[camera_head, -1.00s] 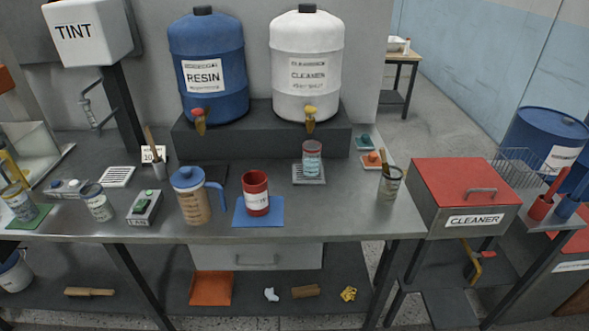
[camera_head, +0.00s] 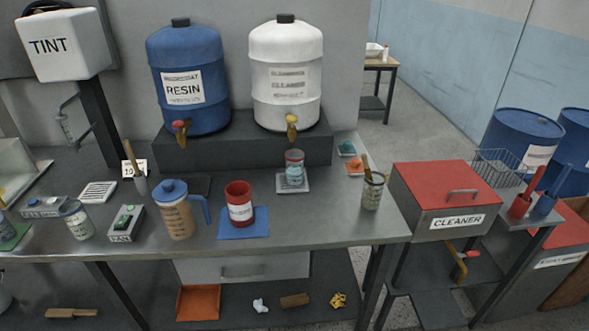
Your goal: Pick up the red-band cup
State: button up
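A solid red cup with a white label (camera_head: 239,203) stands on a blue mat (camera_head: 243,226) nearer the front edge. I cannot see my gripper.
A blue-lidded jug (camera_head: 176,209) and a clear cup (camera_head: 76,220) stand left of the red cup. A container of sticks (camera_head: 372,192) stands at the right end of the grey bench (camera_head: 300,236). A red-lidded CLEANER bin (camera_head: 447,195) stands right of the bench.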

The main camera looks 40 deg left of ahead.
jog(key=o, duration=1.6)
jog(key=shift+c, duration=0.2)
